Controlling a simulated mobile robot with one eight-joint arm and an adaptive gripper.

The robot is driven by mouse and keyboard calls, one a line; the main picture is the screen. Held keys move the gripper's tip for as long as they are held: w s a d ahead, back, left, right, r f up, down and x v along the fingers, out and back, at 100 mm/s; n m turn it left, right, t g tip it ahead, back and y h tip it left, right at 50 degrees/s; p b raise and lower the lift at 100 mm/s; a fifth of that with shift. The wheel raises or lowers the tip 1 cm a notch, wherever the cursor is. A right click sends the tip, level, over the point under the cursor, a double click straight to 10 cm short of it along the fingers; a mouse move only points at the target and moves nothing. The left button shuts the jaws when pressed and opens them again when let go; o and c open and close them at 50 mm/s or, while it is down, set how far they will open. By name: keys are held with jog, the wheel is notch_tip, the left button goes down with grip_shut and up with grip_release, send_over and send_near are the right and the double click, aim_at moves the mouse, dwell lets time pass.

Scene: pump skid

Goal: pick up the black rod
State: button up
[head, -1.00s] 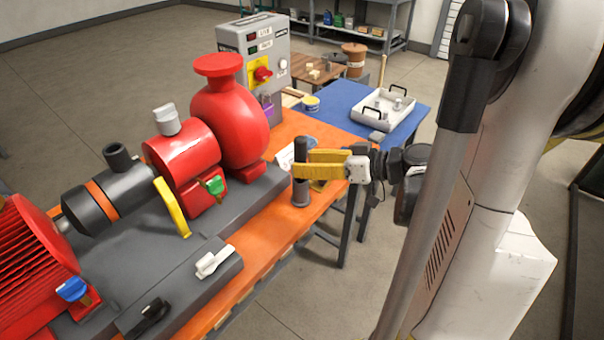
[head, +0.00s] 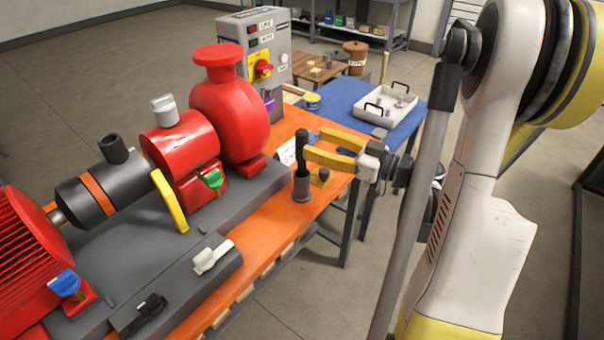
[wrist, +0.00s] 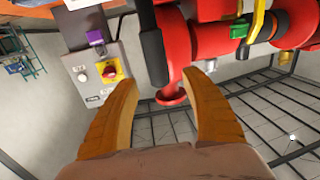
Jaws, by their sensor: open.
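The black rod (head: 301,165) stands upright in a grey round holder (head: 302,190) on the orange bench top. My gripper (head: 313,145) has yellow fingers and reaches in from the right at the height of the rod's upper part. The fingers are apart and hold nothing. In the wrist view the rod (wrist: 152,50) hangs from the top edge into the space ahead of my open gripper (wrist: 163,80), nearer the left finger. I cannot tell whether a finger touches it.
The red pump (head: 230,115) and its grey base lie left of the rod. A grey control box (head: 262,50) stands behind. A small dark knob (head: 320,176) sits right of the holder. A blue table (head: 345,92) with a white tray (head: 388,103) is at the back right.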

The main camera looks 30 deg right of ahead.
aim_at(302, 139)
jog(key=x, duration=0.1)
jog(key=b+x, duration=0.1)
jog(key=x, duration=0.2)
jog(key=shift+f, duration=0.25)
jog(key=shift+w+a+r, duration=0.1)
jog(key=shift+w+a, duration=0.05)
jog(key=shift+w, duration=0.2)
jog(key=shift+c, duration=0.4)
grip_shut()
